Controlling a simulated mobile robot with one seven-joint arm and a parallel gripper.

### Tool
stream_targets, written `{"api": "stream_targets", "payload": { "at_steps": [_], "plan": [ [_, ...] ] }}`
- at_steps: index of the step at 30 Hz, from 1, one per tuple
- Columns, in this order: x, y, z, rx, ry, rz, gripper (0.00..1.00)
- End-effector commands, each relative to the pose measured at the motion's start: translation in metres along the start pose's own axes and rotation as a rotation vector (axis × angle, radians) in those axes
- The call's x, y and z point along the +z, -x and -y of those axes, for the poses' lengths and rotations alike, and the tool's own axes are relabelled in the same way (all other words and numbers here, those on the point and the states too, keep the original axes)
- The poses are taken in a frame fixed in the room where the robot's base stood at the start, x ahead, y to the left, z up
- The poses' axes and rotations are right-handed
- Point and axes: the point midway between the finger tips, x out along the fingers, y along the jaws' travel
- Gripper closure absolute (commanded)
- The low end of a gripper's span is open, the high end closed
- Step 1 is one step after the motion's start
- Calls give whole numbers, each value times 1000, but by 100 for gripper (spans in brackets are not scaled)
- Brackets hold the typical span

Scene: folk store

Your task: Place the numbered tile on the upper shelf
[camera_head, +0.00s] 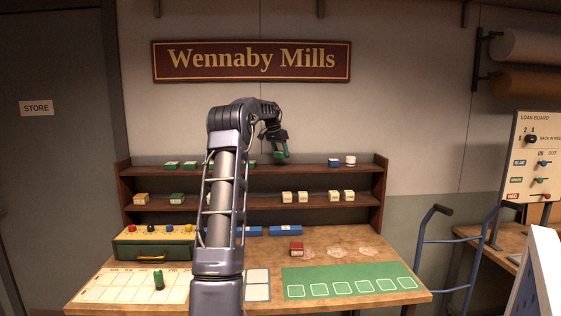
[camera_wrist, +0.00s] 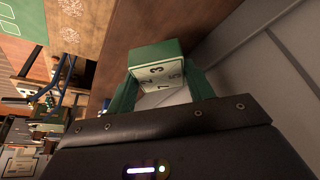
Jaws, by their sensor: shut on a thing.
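My gripper (camera_head: 281,153) is just above the upper shelf (camera_head: 305,169), right of its middle, in the head view. In the wrist view, my gripper (camera_wrist: 163,85) has its green fingers shut on the numbered tile (camera_wrist: 155,75), a green-edged piece with a white face bearing black numbers. The tile is hard to tell from the green fingers in the head view. The brown shelf wood (camera_wrist: 150,25) lies close beyond the tile in the wrist view; I cannot tell whether they touch.
The lower shelf (camera_head: 240,203) holds yellow, green and cream blocks. A red block (camera_head: 296,248) sits on the table (camera_head: 265,242). My arm hides the middle left.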

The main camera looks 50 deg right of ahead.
Motion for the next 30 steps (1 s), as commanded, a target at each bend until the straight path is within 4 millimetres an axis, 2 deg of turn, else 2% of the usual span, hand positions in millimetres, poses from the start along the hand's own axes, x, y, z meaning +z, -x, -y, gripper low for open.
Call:
{"api": "stream_targets", "payload": {
  "at_steps": [8, 15, 27, 28, 30],
  "plan": [
    [7, -16, 0, 0, -1, 0, 75],
    [18, -43, 0, 0, 0, 1, 75],
    [20, -48, 0, 0, -1, 0, 75],
    [20, -47, 0, 0, -1, 1, 42],
    [20, -47, 0, 0, -1, 1, 28]
  ]
}}
